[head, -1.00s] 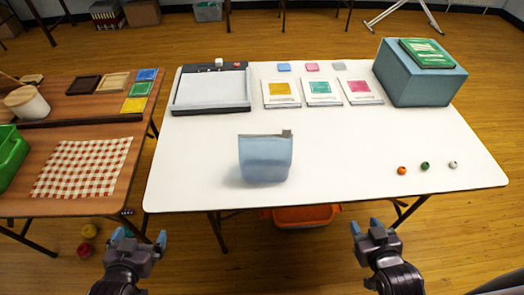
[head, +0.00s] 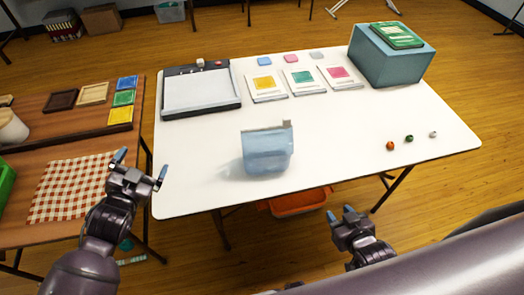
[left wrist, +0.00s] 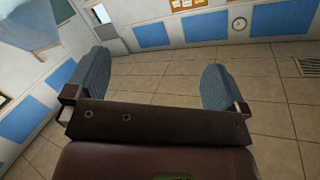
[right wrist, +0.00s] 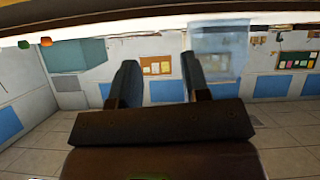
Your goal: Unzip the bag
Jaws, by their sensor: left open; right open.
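The bag (head: 267,152) is a pale blue, translucent pouch standing upright near the front middle of the white table. A small grey tab (head: 287,124), perhaps the zip pull, sits at the right end of its top edge. My left gripper (head: 141,168) is open and empty, left of the bag and beyond the table's left edge. My right gripper (head: 340,213) is open and empty, in front of the table and right of the bag.
The white table (head: 350,130) is clear around the bag. A paper trimmer (head: 201,92), several cards and a teal box (head: 392,60) stand behind. Small beads (head: 409,139) lie at the right. A brown table (head: 55,140) with a checked cloth stands left. An orange bin (head: 297,204) is below.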

